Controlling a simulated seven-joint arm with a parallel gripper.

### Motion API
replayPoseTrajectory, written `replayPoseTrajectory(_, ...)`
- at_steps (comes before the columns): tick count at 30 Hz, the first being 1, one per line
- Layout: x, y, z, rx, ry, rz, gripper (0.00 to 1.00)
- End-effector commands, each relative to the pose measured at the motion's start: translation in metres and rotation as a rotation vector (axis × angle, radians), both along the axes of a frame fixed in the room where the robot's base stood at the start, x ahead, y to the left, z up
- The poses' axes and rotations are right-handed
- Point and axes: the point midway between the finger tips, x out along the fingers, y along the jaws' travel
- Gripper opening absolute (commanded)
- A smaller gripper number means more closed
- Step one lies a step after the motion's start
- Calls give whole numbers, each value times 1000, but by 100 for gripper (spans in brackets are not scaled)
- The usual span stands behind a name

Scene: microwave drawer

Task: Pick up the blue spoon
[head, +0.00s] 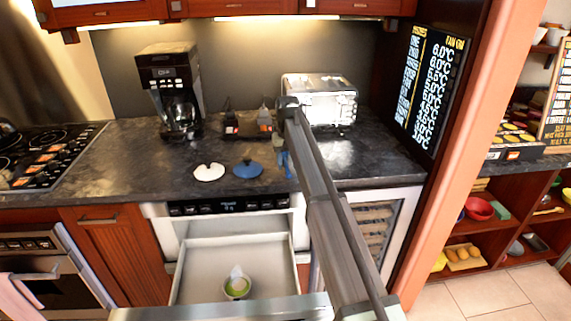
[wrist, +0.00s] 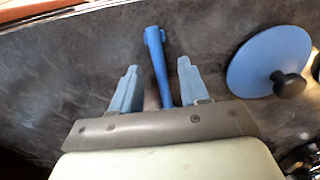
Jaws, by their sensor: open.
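In the wrist view, the blue spoon (wrist: 157,60) is a slim, bright blue piece on the dark countertop, with a thicker end away from me. My gripper (wrist: 158,80) is open, with one pale blue finger on each side of the spoon and gaps between. The spoon's near part is hidden behind the gripper body. I cannot tell whether the fingers are level with it. In the head view, my gripper (head: 284,160) is low over the counter, right of the blue lid (head: 248,169); my arm covers much of that spot and the spoon is not clear there.
The blue lid with a black knob (wrist: 290,82) lies close on the right in the wrist view. A white lid (head: 209,172), coffee maker (head: 170,85) and toaster (head: 320,98) stand on the counter.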

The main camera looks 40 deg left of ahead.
Motion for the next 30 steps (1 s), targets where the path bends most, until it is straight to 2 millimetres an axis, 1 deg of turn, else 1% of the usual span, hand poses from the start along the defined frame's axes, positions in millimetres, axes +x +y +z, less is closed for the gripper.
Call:
replayPoseTrajectory(1, -1, 0, -6, -1, 1, 0, 45)
replayPoseTrajectory(4, 0, 0, -10, 0, 0, 0, 45)
replayPoseTrajectory(24, 0, 0, -13, 0, 0, 0, 45)
replayPoseTrajectory(26, 0, 0, -13, 1, -1, 0, 40)
replayPoseTrajectory(30, 0, 0, -13, 0, 0, 0, 26)
